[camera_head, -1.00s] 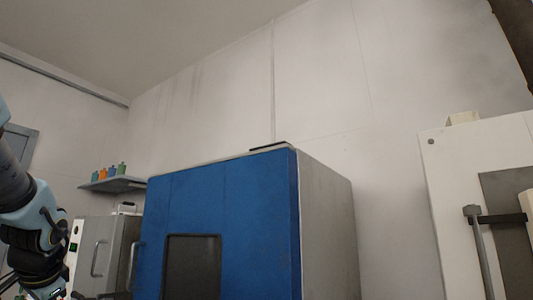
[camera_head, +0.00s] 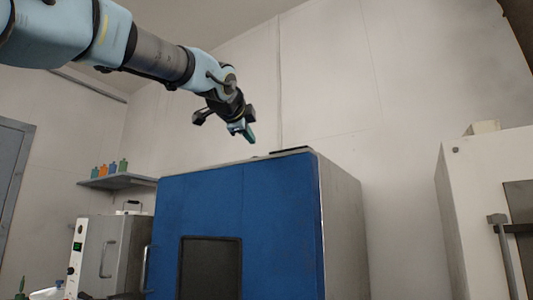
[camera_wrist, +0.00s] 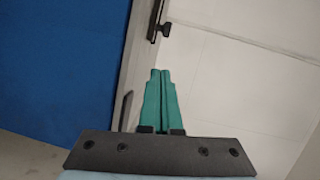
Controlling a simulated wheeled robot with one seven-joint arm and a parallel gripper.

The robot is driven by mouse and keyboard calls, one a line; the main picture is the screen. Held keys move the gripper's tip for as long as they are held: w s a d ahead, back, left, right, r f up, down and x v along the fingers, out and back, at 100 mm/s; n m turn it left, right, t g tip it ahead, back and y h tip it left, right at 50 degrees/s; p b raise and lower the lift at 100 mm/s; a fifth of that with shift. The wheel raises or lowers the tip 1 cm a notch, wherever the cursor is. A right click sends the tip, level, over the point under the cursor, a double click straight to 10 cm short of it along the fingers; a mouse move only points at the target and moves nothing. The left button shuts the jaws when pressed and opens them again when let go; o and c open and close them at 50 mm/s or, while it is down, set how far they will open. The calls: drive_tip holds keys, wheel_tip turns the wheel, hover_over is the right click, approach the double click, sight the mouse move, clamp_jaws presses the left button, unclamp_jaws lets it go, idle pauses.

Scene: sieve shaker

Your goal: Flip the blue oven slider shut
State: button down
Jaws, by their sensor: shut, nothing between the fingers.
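The blue oven (camera_head: 250,210) stands in the middle of the head view, with a blue front, a dark window and grey sides. A thin dark piece (camera_head: 282,151) lies along its top edge; I cannot tell if it is the slider. My gripper (camera_head: 249,137) is above the oven's top, apart from it. In the wrist view its green fingers (camera_wrist: 160,76) are together and empty. Beyond the fingertips is a dark bar with a small knob (camera_wrist: 166,30), at a pale strip beside a blue surface (camera_wrist: 60,60). Whether that bar is the slider is unclear.
A grey cabinet (camera_head: 108,250) with handles stands left of the oven. A shelf (camera_head: 117,182) with small coloured bottles is on the wall behind. A white machine (camera_head: 480,210) stands at the right, with a gap between it and the oven.

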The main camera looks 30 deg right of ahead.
drive_tip(key=shift+w+d+r, duration=0.1)
drive_tip(key=shift+d+r, duration=0.4)
drive_tip(key=shift+d, duration=0.1)
drive_tip(key=p+x, duration=0.9)
drive_tip(key=shift+w+d+r, duration=0.25)
drive_tip(key=shift+w+r, duration=0.05)
drive_tip(key=shift+w, duration=0.05)
drive_tip(key=shift+w+d+f, duration=0.1)
drive_tip(key=shift+w+f, duration=0.15)
drive_tip(key=shift+w, duration=0.05)
drive_tip(key=shift+w+f+p, duration=0.15)
drive_tip(key=shift+w+p, duration=0.15)
drive_tip(key=shift+w, duration=0.55)
drive_tip(key=shift+w+f+b, duration=0.2)
drive_tip(key=shift+w+b, duration=0.15)
drive_tip(key=shift+w, duration=0.5)
